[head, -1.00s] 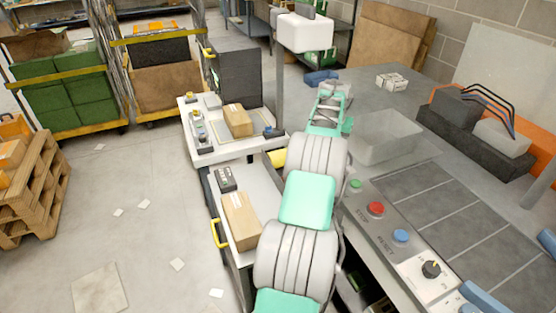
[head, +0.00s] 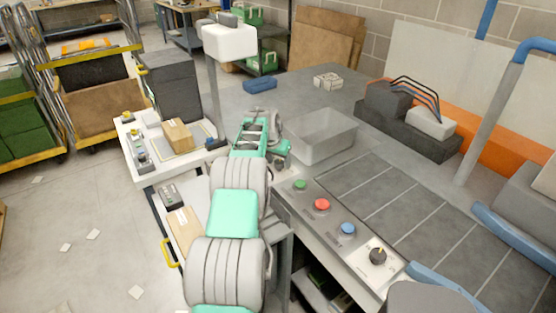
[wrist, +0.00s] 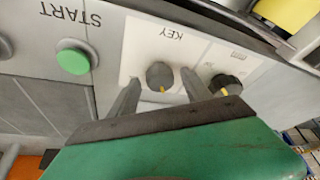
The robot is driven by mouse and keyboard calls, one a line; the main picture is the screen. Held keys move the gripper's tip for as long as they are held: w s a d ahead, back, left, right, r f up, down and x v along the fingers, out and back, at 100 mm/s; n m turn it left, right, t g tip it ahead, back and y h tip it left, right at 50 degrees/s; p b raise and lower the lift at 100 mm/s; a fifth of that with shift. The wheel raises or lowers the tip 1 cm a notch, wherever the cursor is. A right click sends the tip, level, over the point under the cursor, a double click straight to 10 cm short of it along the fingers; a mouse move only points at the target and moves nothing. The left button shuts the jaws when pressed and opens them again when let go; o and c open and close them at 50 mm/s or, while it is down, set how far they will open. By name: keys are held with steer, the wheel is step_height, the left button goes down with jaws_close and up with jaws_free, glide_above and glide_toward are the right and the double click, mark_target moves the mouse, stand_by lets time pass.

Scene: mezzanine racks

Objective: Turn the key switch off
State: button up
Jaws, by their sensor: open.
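In the wrist view the key switch (wrist: 160,74) is a round dark knob with a yellow mark, on a white plate, with the word KEY printed upside down beside it. The yellow mark points toward the bottom of the picture. My gripper (wrist: 161,84) is open, one finger on each side of the knob. Whether the fingers touch it I cannot tell. In the head view my gripper (head: 281,156) is at the far left end of the control panel, and my arm and gripper hide the key switch.
A green START button (wrist: 73,61) is left of the key switch in the wrist view; another black knob (wrist: 225,85) is close on its right. In the head view a red button (head: 322,205), blue button (head: 348,229) and black knob (head: 377,256) line the panel. A clear bin (head: 325,145) stands behind.

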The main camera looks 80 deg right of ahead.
steer(key=shift+c, duration=0.6)
jaws_close()
